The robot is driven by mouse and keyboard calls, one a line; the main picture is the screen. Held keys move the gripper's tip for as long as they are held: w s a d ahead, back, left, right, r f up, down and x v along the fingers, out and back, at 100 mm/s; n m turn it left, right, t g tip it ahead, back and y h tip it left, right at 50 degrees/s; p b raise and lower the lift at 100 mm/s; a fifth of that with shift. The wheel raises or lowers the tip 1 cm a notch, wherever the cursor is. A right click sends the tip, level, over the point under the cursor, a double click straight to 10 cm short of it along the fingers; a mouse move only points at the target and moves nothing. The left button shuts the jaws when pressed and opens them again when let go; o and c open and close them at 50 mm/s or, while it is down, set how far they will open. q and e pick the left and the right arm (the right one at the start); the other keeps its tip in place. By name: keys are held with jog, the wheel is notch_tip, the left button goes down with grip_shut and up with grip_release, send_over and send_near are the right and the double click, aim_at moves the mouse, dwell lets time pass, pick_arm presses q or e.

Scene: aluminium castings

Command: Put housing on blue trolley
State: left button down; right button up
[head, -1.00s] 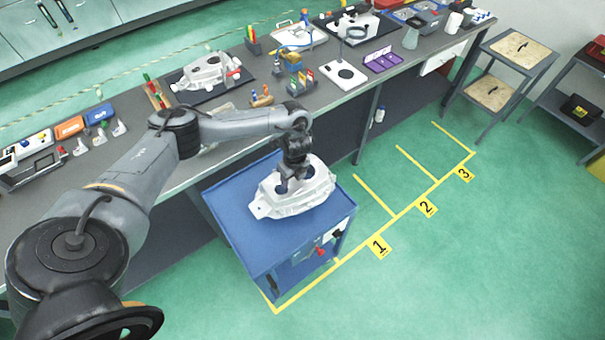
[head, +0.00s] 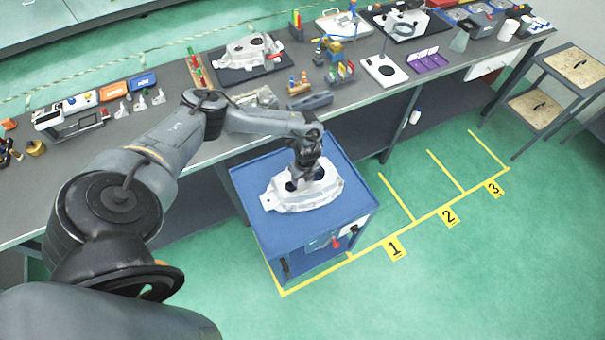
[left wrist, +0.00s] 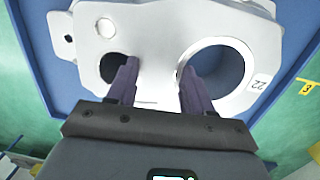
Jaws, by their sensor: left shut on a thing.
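The white cast housing (head: 318,193) is over the top of the blue trolley (head: 345,207), roughly level and near the middle of that top. I cannot tell whether it rests on the surface or hangs just above it. My left gripper (head: 303,178) reaches down on it from above. In the left wrist view, the gripper's dark fingers (left wrist: 158,88) are shut on the web between the two round holes of the housing (left wrist: 150,45). The trolley's blue top (left wrist: 38,60) shows around the housing there. My right gripper is in neither view.
A grey workbench (head: 210,158) runs behind the trolley with tools and bins on it. Another casting (head: 245,55) lies on a black mat on the bench. A stool-like stand (head: 535,110) is at the far right.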

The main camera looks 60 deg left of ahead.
pick_arm(q)
jog(key=shift+w+a+f, duration=0.1)
jog(key=shift+w+a, duration=0.05)
jog(key=shift+c, duration=2.2)
grip_release()
jog(key=shift+f, duration=0.1)
